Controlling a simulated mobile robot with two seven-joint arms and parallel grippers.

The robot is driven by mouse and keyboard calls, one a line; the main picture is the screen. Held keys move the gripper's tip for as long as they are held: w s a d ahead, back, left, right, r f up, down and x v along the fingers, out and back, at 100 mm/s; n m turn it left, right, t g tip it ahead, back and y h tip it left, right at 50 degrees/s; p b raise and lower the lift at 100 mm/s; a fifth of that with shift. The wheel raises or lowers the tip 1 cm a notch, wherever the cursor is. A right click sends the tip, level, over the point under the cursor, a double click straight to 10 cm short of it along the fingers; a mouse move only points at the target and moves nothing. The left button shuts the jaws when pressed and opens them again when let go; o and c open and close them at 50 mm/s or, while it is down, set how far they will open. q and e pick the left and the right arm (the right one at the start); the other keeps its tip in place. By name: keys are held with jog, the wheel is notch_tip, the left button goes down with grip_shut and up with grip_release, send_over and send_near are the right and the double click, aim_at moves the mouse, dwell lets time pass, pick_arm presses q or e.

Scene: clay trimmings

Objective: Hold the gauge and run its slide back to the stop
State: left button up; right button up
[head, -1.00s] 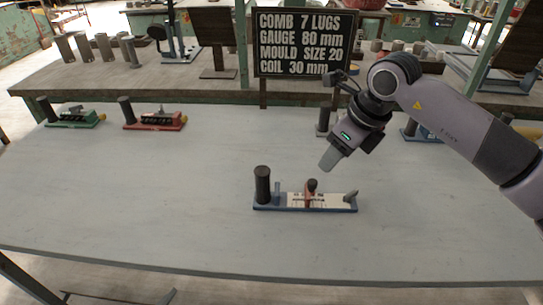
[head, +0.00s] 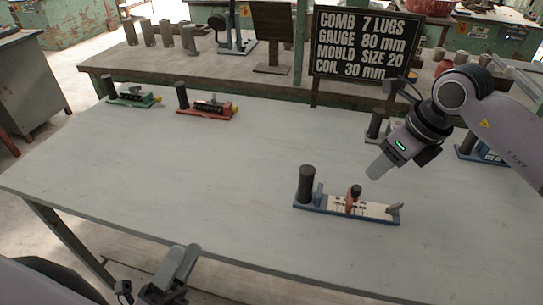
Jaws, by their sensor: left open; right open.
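The gauge (head: 325,207) lies on the table in front of me: a blue base with a pale marked scale, a dark upright post (head: 306,184) at its left end and a grey stop at each end. Its slide (head: 353,199), reddish with a dark knob, stands near the middle of the scale. My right gripper (head: 376,172) is open and empty, above and just right of the slide, apart from it. My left gripper (head: 178,268) is open and empty at the bottom left, by the table's front edge, far from the gauge.
A green-based device (head: 130,97) and a red-based device (head: 206,108) stand at the table's back left. Blue-based devices stand at the back right, partly behind my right arm. A chalkboard (head: 363,45) stands behind the table. The table's left and middle (head: 170,165) are clear.

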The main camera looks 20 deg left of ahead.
pick_arm(q)
jog(key=w+d+r+m+g+h, duration=0.6)
jog(key=d+r+m+g+h, duration=0.15)
jog(key=d+m+g, duration=0.35)
jog(key=w+d+r+m+g+h, duration=0.7)
jog(key=d+m+g+h, duration=0.15)
jog(key=m+g, duration=0.35)
jog(key=w+d+m+g+y, duration=0.2)
jog(key=w+m+g+y, duration=0.15)
jog(key=y, duration=0.25)
jog(key=m+t+y, duration=0.3)
jog(key=y, duration=1.2)
send_over(304, 183)
jog(key=w, duration=0.2)
jog(key=f, duration=0.6)
jog(key=shift+s+d+f, duration=0.2)
jog(key=shift+d+f, duration=0.05)
jog(key=shift+d, duration=0.05)
jog(key=shift+a+f+y, duration=0.2)
jog(key=shift+a+y, duration=0.1)
jog(key=shift+y, duration=0.2)
jog(key=shift+a+f, duration=0.1)
jog(key=shift+f, duration=0.2)
notch_tip(304, 183, down, 6)
jog(key=shift+f, duration=0.25)
jog(key=shift+c, duration=0.3)
